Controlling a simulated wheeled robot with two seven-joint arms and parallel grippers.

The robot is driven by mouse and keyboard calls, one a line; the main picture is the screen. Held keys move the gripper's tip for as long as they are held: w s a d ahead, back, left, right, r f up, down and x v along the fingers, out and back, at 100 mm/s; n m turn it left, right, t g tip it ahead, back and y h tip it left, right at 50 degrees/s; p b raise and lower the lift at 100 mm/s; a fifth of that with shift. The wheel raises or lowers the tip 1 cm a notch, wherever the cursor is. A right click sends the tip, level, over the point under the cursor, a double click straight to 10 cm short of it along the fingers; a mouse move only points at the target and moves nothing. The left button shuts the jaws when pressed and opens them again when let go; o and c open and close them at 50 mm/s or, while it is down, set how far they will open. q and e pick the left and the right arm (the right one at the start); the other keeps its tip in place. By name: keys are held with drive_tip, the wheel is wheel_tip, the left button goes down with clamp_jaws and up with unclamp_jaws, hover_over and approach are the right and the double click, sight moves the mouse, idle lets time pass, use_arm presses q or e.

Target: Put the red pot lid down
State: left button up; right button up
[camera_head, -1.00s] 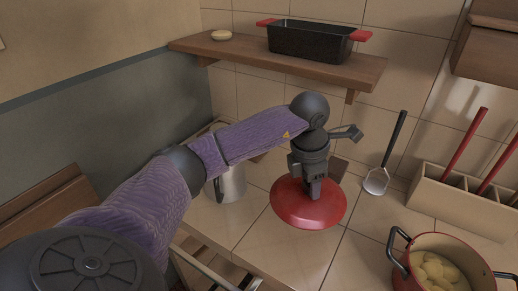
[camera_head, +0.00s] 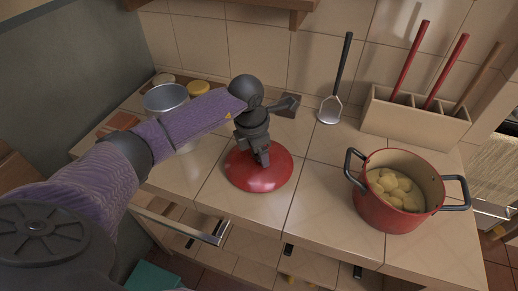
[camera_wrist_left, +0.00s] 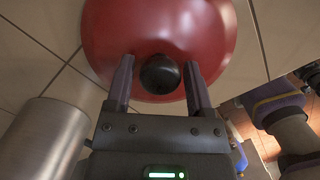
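The red pot lid (camera_head: 268,177) lies on the tiled counter, looking flat, left of the red pot (camera_head: 387,207). My left gripper (camera_head: 263,160) is over the lid, pointing down. In the left wrist view the lid (camera_wrist_left: 205,35) fills the top, and its black knob (camera_wrist_left: 160,75) sits between my left gripper's two fingers (camera_wrist_left: 158,85). The fingers stand apart, with a thin gap showing on each side of the knob. My right gripper is in neither view. The red pot has dark handles, no lid on it, and holds several yellowish pieces.
A metal canister (camera_head: 166,99) stands left of the lid, also in the left wrist view (camera_wrist_left: 45,140). A spatula (camera_head: 338,80) leans at the back wall beside a utensil holder (camera_head: 415,122). An open drawer (camera_head: 185,222) juts out in front. Counter between lid and pot is clear.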

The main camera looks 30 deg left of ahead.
sight(251, 161)
use_arm(q)
drive_tip(key=shift+o, duration=0.8)
wheel_tip(251, 161, up, 12)
drive_tip(key=s+a+p, duration=0.1)
drive_tip(key=p, duration=0.2)
drive_tip(key=shift+s, duration=0.3)
drive_tip(key=shift+r, duration=0.1)
